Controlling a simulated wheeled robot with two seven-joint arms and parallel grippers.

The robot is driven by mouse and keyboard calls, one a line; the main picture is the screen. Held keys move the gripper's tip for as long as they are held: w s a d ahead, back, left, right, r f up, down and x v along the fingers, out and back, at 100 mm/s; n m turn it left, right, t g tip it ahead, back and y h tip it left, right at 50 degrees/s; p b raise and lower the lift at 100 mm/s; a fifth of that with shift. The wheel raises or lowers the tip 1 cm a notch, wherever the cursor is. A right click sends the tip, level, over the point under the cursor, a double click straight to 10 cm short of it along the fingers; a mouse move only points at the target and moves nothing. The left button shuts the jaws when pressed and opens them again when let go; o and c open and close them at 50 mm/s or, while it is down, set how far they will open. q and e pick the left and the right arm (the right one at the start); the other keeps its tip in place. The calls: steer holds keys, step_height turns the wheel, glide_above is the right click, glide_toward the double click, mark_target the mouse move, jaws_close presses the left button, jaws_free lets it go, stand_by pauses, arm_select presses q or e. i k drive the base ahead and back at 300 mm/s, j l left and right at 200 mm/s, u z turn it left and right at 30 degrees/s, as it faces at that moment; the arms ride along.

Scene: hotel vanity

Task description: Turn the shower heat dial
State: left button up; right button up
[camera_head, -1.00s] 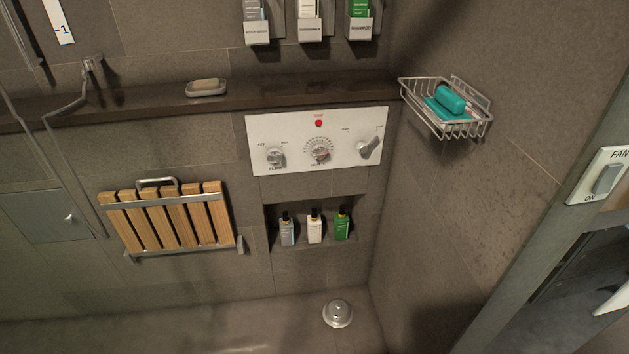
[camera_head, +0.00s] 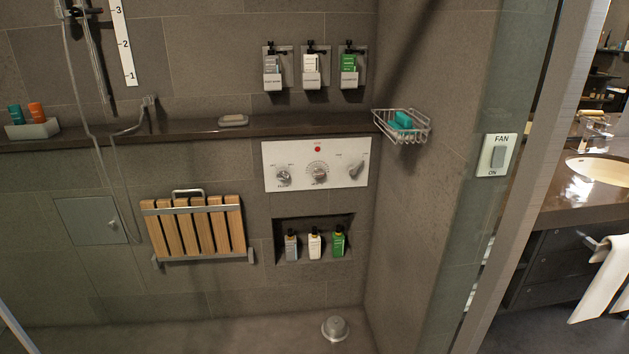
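A white shower control panel (camera_head: 340,180) is set in the grey tiled wall below the ledge. Its middle knob is the heat dial (camera_head: 319,172), round, with a ring of scale marks, below a red light (camera_head: 318,149). A flow knob (camera_head: 283,176) is on its left and a lever-shaped knob (camera_head: 356,170) on its right. The lettering is too small to read well. Neither of my grippers is in view.
A wire basket with teal soap (camera_head: 403,125) juts out right of the panel. A folded wooden seat (camera_head: 196,228) hangs at left, and a niche (camera_head: 347,222) with bottles is below. A glass edge and metal post stand at right, beside a vanity counter (camera_head: 560,200).

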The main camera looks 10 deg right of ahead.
mark_target(317, 172)
steer(key=i, duration=2.55)
